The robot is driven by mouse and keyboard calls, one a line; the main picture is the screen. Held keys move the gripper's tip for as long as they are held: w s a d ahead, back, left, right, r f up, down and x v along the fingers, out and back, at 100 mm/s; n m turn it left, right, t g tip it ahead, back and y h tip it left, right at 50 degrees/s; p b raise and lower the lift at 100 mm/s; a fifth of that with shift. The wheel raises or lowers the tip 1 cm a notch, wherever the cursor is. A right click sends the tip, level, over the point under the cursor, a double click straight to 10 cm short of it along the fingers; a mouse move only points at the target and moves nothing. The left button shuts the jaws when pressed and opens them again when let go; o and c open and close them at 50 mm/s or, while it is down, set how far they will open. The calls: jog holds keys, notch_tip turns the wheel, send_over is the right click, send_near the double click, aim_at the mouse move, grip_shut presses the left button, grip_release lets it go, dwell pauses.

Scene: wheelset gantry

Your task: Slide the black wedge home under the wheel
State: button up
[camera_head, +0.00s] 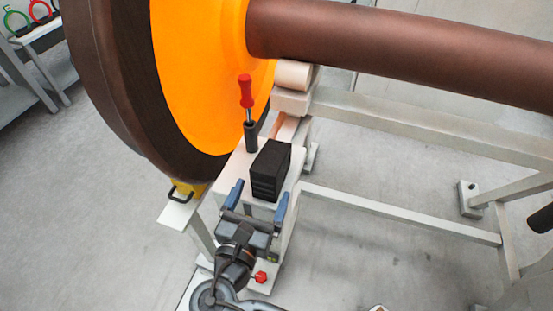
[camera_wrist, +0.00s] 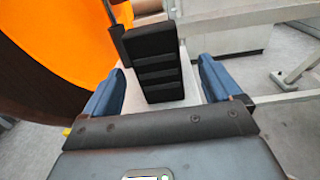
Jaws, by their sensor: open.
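The black wedge (camera_head: 270,171) stands on a small pale shelf (camera_head: 233,163) beside the wheel. Its ribbed face is toward my gripper. My gripper (camera_head: 257,199) is open, with one blue finger on each side of the wedge's near end. In the wrist view the wedge (camera_wrist: 155,62) lies ahead between the two fingers (camera_wrist: 157,88), with a gap on both sides. The large wheel (camera_head: 122,85), dark-rimmed with an orange disc, stands at the upper left. A yellow piece with a black handle (camera_head: 187,190) sits low by the wheel's rim; its far side is hidden.
A red-handled tool (camera_head: 246,92) stands upright in a dark holder just behind the wedge, close to the wheel. A brown axle (camera_head: 400,45) rests over a pale roller support (camera_head: 293,85). Grey frame rails (camera_head: 420,130) run to the right. A red knob (camera_head: 261,277) is below my gripper.

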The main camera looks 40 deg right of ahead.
aim_at(271, 165)
jog(key=shift+w+d+r+h, duration=0.1)
jog(key=shift+w+r+h, duration=0.2)
jog(key=shift+r, duration=0.1)
jog(key=shift+w+d+r, duration=0.1)
jog(key=shift+w+d, duration=0.15)
jog(key=shift+p+x, duration=0.65)
jog(key=shift+x, duration=2.8)
jog(key=shift+f, duration=0.2)
jog(key=shift+c, duration=0.4)
jog(key=c, duration=1.3)
jog(key=shift+c, duration=0.2)
jog(key=shift+r, duration=0.1)
notch_tip(271, 165, up, 18)
jog(key=p, duration=0.1)
